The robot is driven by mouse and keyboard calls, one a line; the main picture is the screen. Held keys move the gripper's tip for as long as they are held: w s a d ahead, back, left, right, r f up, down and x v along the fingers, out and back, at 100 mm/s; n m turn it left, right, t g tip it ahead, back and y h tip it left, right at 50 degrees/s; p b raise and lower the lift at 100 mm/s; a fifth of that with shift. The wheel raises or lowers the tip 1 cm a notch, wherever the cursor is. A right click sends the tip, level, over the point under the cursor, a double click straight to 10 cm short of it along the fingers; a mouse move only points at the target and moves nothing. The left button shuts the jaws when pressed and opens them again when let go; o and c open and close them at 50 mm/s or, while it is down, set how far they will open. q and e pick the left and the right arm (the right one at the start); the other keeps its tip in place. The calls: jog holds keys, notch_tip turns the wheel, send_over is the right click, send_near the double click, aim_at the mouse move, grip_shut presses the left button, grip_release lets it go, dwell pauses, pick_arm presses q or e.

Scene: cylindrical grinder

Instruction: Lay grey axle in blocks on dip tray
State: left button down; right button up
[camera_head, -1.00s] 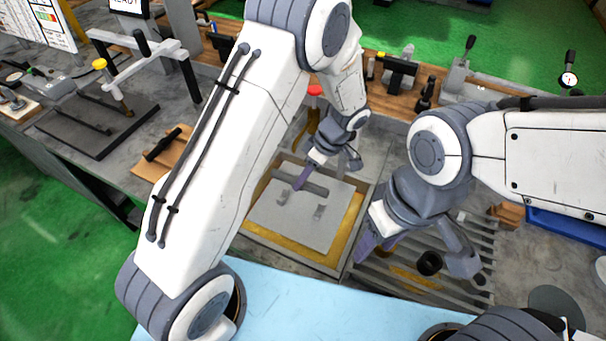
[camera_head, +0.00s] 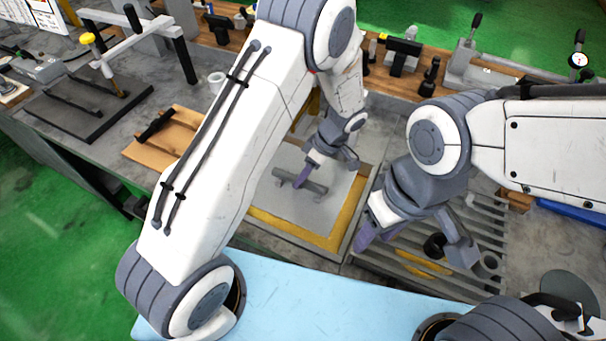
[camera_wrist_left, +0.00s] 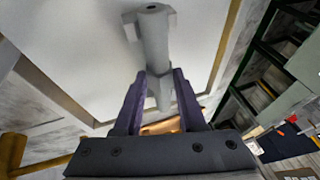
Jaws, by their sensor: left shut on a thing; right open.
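The grey axle (camera_head: 316,187) lies level at the dip tray's (camera_head: 340,236) grey plate. My left gripper (camera_head: 302,177) reaches down from above and is shut on the axle near its middle. In the left wrist view the axle (camera_wrist_left: 154,45) runs away from between the purple fingers (camera_wrist_left: 157,100). A grey block (camera_wrist_left: 130,28) shows under its far end; whether the axle rests in it or hovers just above, I cannot tell. The near block is hidden. My right gripper (camera_head: 377,238) is open and empty above the slatted rack, right of the tray.
A wooden block (camera_head: 165,138) lies left of my left arm. A wooden shelf with several tools (camera_head: 403,55) runs along the back.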

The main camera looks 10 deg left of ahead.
dwell(0.3)
pick_arm(q)
jog(key=shift+c, duration=2)
grip_release()
jog(key=shift+w+d+r, duration=0.15)
jog(key=shift+d+r, duration=0.05)
jog(key=shift+r, duration=0.1)
jog(key=b+v, duration=0.2)
jog(key=v, duration=0.7)
jog(key=shift+r+b, duration=0.4)
jog(key=shift+d, duration=0.1)
